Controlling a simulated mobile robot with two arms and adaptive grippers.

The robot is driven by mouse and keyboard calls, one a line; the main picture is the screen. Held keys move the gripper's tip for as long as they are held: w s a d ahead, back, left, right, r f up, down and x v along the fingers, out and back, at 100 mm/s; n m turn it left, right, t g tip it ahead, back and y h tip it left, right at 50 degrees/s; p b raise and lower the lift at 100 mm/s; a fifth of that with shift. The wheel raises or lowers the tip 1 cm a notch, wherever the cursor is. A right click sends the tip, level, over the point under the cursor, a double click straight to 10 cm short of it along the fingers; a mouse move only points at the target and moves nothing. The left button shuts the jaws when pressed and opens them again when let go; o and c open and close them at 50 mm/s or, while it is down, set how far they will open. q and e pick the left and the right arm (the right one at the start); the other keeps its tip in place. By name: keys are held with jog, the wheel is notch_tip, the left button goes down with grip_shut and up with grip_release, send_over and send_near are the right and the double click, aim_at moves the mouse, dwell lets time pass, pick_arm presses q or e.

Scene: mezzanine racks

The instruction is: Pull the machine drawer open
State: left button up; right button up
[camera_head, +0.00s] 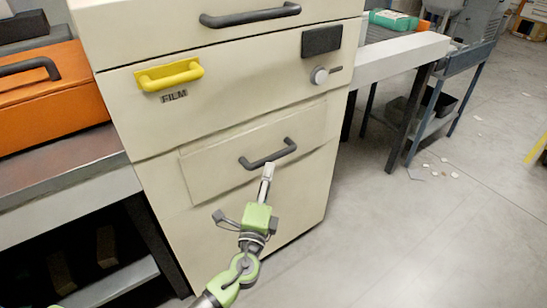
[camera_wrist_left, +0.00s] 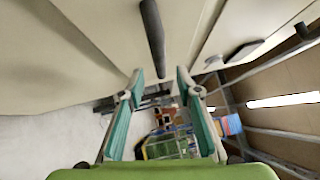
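The machine (camera_head: 235,215) is a cream cabinet. Its lower drawer front (camera_head: 215,168) has a dark bar handle (camera_head: 268,154) and sits flush, with no gap visible. In the left wrist view, the left gripper (camera_wrist_left: 160,73) is open with teal-padded fingers apart. The handle (camera_wrist_left: 154,38) runs lengthwise ahead, its lower end in line with the gap between the fingertips. I cannot tell whether they touch it. My right gripper is not in view.
An orange case (camera_head: 50,105) rests on a bench at left. A grey cart (camera_head: 440,120) stands at right. The floor (camera_head: 400,240) before the machine's right side is clear.

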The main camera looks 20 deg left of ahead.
aim_at(272, 158)
pick_arm(q)
jog(key=w, duration=0.5)
jog(key=w+a, duration=0.1)
jog(key=w, duration=0.1)
jog(key=shift+w+r, duration=0.15)
jog(key=shift+r, duration=0.25)
grip_shut()
